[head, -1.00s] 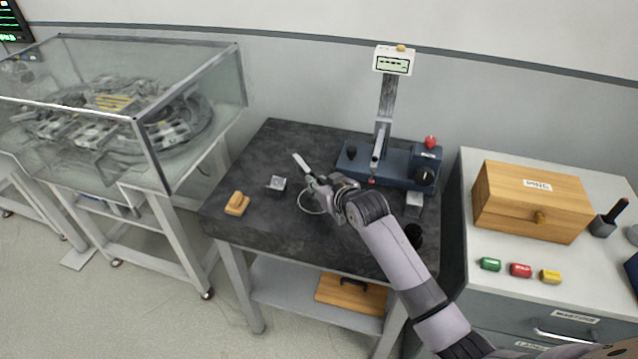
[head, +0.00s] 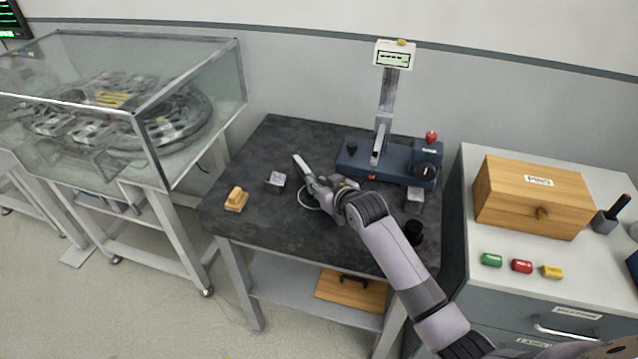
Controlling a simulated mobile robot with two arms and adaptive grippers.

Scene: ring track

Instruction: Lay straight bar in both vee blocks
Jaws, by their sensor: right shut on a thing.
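My right gripper (head: 312,180) is over the middle of the dark table, shut on a light grey straight bar (head: 301,164). One end of the bar sticks out from the fingers toward the upper left; the rest is hidden by the gripper. One small grey vee block (head: 275,180) stands left of the gripper, apart from it. The other vee block (head: 414,194) stands to the right, in front of the blue instrument base. The bar lies in neither block. Whether it touches the table is hard to tell. My left gripper is not in view.
The blue gauge stand (head: 390,160) with its column and display is at the table's back right. A wooden piece (head: 236,199) lies at the left edge, and a black cup (head: 413,232) stands at the right front. The table's back left is clear.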

